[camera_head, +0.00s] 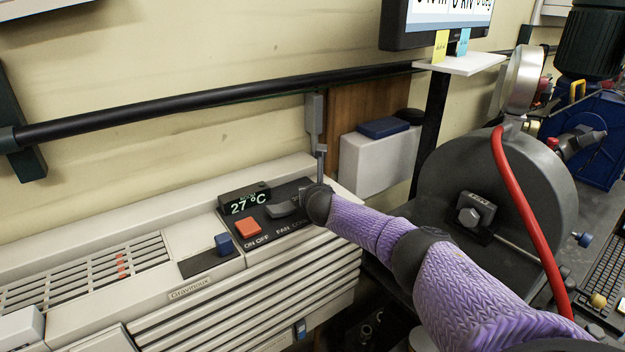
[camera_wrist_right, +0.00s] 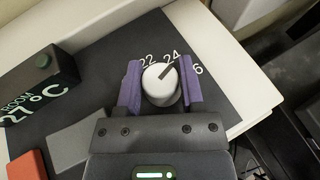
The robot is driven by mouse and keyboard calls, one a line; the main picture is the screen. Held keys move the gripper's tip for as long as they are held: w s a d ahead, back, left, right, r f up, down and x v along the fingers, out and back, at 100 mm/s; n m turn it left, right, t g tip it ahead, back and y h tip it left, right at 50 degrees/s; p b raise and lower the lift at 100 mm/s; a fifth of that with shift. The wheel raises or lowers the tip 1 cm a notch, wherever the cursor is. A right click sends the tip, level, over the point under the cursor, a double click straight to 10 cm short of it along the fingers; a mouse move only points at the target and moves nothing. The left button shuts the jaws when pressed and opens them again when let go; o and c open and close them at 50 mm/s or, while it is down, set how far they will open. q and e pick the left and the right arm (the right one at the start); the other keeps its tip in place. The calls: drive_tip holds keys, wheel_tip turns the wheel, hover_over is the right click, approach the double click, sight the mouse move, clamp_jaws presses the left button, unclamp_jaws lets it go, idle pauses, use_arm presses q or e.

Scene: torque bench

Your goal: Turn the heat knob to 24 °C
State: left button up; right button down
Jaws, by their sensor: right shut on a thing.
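The heat knob (camera_wrist_right: 158,88) is white and round, with a dark pointer line on its top. In the right wrist view the line points up and right, toward the printed 24, with 22 to its left and a partly covered 6 to its right. My right gripper (camera_wrist_right: 161,76) has its purple fingers on both sides of the knob, shut on it. In the head view my right arm hides the knob and the fingers. A small display (camera_head: 246,201) reads 27 °C, and in the wrist view (camera_wrist_right: 40,103) it is labelled ROOM. My left gripper is not in view.
An orange ON OFF button (camera_head: 248,228) and a grey FAN control (camera_head: 280,209) sit left of the gripper on the dark panel. A blue switch (camera_head: 224,244) is further left. A black rail (camera_head: 200,104) crosses the wall behind. A grey round machine (camera_head: 545,185) stands at the right.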

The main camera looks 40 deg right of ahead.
drive_tip(key=shift+r+n+t+y+p, duration=0.2)
drive_tip(key=shift+n+t+y+p, duration=0.3)
drive_tip(key=shift+n+y, duration=0.35)
drive_tip(key=shift+d+n+y, duration=0.1)
drive_tip(key=shift+n+y, duration=0.25)
drive_tip(key=shift+n, duration=0.1)
drive_tip(key=shift+f+n+t+y+b, duration=0.25)
drive_tip(key=shift+n+t+y+b, duration=0.3)
drive_tip(key=shift+n+y, duration=0.55)
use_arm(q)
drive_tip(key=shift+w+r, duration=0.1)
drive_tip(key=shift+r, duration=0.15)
use_arm(e)
drive_tip(key=shift+y, duration=0.4)
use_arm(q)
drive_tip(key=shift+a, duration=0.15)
use_arm(e)
drive_tip(key=shift+n, duration=0.3)
drive_tip(key=shift+c, duration=1.1)
unclamp_jaws()
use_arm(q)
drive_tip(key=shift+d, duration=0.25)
use_arm(e)
drive_tip(key=shift+r, duration=0.1)
